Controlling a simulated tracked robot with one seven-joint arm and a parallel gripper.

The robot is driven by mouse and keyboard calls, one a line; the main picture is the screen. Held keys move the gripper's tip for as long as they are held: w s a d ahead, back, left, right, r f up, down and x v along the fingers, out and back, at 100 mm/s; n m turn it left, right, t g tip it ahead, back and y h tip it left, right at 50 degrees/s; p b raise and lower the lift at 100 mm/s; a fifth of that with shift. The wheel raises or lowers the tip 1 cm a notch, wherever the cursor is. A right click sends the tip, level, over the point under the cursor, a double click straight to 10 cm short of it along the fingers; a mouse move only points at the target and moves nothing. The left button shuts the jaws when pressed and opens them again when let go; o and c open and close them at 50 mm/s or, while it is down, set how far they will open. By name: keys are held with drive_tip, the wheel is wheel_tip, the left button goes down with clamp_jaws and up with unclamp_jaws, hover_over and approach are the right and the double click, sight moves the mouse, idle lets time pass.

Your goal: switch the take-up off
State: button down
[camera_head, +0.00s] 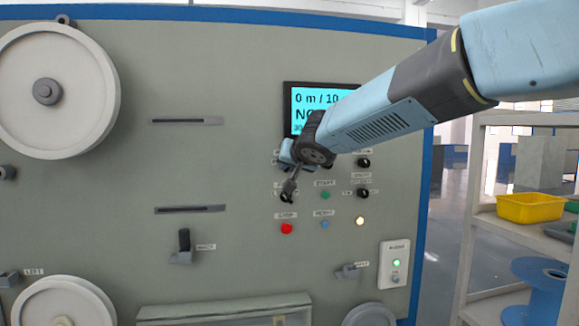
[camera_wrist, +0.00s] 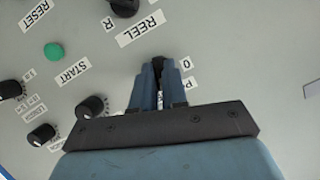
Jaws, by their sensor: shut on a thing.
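The control panel (camera_head: 240,100) is a grey upright face with small knobs and buttons. My gripper (camera_head: 285,158) is at the upper-left knob position below the display, and the arm hides much of that spot. In the wrist view my gripper (camera_wrist: 160,75) has its blue fingers closed on a dark knob (camera_wrist: 159,68). Beside the fingers small labels show an "O" and a "P"; the rest of the labelling is hidden. I cannot tell which way the held knob points.
A REEL knob (camera_wrist: 123,5) sits close by. The green START button (camera_head: 325,195), red STOP button (camera_head: 286,228), blue RESET button (camera_head: 324,224) and a lit lamp (camera_head: 360,221) are nearby. The display (camera_head: 300,100) is partly covered. A shelf with a yellow bin (camera_head: 530,208) stands right.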

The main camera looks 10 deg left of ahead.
drive_tip(key=n+h, duration=0.1)
drive_tip(key=n, duration=0.2)
drive_tip(key=n+t+h, duration=0.1)
drive_tip(key=n+h, duration=0.1)
drive_tip(key=n+t+h, duration=0.1)
drive_tip(key=n+h, duration=0.1)
drive_tip(key=n, duration=0.1)
drive_tip(key=shift+s+a+f+n, duration=0.1)
drive_tip(key=shift+a+f+n, duration=0.1)
drive_tip(key=shift+a+n, duration=0.15)
drive_tip(key=shift+h, duration=0.3)
idle(0.3)
drive_tip(key=c, duration=1.2)
unclamp_jaws()
drive_tip(key=shift+o, duration=0.2)
drive_tip(key=shift+r, duration=0.1)
drive_tip(key=v, duration=1.3)
drive_tip(key=shift+s, duration=0.4)
